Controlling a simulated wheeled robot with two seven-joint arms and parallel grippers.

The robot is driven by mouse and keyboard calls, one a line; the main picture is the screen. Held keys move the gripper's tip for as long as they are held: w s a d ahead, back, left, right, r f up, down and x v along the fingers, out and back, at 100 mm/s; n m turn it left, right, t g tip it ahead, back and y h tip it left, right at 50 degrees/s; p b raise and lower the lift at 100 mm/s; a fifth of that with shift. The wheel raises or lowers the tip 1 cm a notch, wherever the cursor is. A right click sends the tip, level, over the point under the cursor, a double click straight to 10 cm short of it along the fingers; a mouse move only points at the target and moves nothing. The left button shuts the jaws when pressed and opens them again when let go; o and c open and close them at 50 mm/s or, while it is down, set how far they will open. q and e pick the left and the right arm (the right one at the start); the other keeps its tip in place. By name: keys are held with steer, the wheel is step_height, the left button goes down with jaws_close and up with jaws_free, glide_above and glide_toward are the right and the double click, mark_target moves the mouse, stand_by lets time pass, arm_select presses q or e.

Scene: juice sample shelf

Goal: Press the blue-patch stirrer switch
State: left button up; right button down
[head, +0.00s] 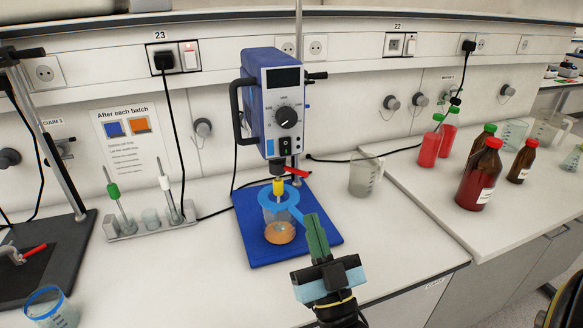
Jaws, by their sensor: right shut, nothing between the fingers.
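The overhead stirrer (265,85) is a blue box with a grey front, a dark display and a black dial. The stirrer stands over a blue base plate (320,238). A beaker with orange liquid (280,232) stands on the plate inside a blue ring clamp (283,194). My right gripper (315,222) has green fingers shut with nothing between them. It is in front of the beaker in the picture, lower than the switch and apart from it. My left gripper is not in view.
A wall notice (130,138) has a blue and an orange patch. An empty beaker (365,176) stands right of the stirrer, with brown bottles (479,175) farther right. Probes (170,190) stand left.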

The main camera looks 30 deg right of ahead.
steer(key=p, duration=0.2)
glide_toward(286, 148)
step_height(286, 148, up, 4)
steer(key=w, duration=0.1)
steer(key=w+d, duration=0.1)
steer(key=w, duration=0.1)
steer(key=shift+w+f, duration=0.25)
steer(key=shift+w, duration=0.45)
